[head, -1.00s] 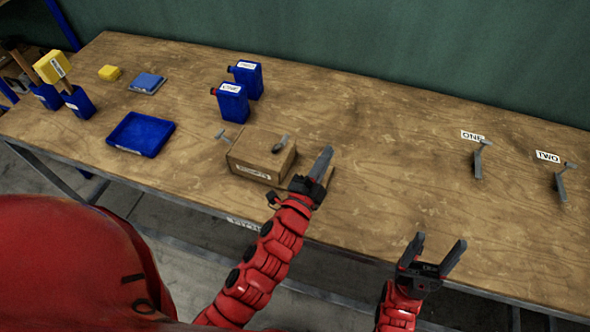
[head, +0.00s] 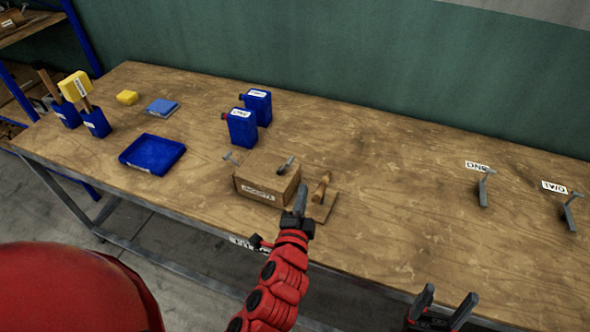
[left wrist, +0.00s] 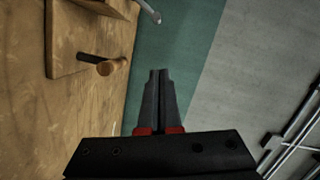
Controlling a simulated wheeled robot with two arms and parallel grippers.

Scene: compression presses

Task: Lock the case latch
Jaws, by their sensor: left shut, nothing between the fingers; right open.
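The case, a brown wooden box (head: 268,180) with a white front label, sits near the bench's front edge. A small grey lever (head: 286,165) is on its top; another (head: 231,158) shows at its left back. A wooden-handled lever (head: 321,187) stands on a board (head: 324,207) right of the box; it also shows in the left wrist view (left wrist: 106,67). Which part is the latch I cannot tell. My left gripper (head: 301,188) is shut and empty, in front of the box's right end, apart from the handle in the wrist view (left wrist: 159,72). My right gripper (head: 448,296) is open and empty at the bottom edge.
Two blue canisters (head: 242,127) stand behind the box. A blue tray (head: 151,155) and blue holders (head: 96,123) are left. The bench (head: 400,190) between is clear.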

